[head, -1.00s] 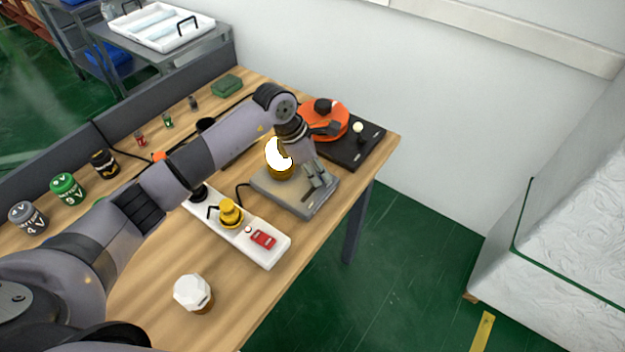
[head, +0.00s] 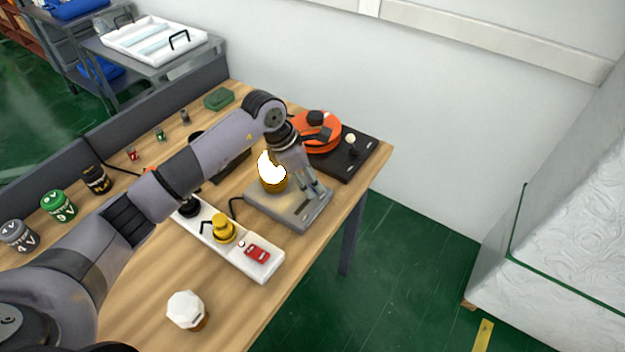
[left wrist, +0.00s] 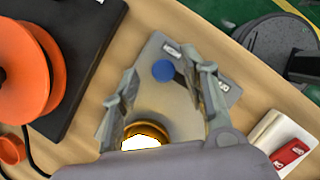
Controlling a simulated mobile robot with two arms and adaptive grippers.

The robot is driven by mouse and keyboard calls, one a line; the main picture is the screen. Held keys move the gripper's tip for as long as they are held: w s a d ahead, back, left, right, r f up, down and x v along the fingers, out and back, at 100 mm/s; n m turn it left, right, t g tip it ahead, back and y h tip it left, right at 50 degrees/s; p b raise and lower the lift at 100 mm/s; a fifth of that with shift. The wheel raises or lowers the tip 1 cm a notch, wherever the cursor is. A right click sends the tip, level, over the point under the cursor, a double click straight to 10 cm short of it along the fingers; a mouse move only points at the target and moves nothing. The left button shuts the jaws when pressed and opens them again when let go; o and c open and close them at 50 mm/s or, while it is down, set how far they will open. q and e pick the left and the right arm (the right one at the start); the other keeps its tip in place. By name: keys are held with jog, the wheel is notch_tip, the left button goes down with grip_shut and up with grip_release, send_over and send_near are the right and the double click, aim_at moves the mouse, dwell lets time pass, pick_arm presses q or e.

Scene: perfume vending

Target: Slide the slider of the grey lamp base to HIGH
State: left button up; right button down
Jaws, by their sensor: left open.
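The grey lamp base (head: 262,208) sits near the table's right edge, with a lit bulb (head: 272,171) in a brass-coloured socket. In the left wrist view the base (left wrist: 180,118) has a round blue slider knob (left wrist: 162,70) by a dark slot (left wrist: 184,76). White labels lie near both slot ends; their text is too small to read. My left gripper (head: 309,188) is open and points down over the base. In the left wrist view its fingers (left wrist: 168,75) stand on either side of the blue knob, with visible gaps. My right gripper is not in view.
A black base (head: 360,158) with an orange disc (head: 323,139) stands just behind. A white strip (head: 225,250) with a yellow knob (head: 223,229) and a red switch (head: 257,251) lies in front. A white-capped object (head: 186,310) and several small batteries (head: 58,205) are also on the table.

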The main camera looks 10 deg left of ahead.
pick_arm(q)
jog(key=v, duration=1)
jog(key=shift+a+r, duration=0.2)
jog(key=shift+r, duration=0.1)
jog(key=shift+s+r, duration=0.1)
jog(key=shift+s, duration=0.05)
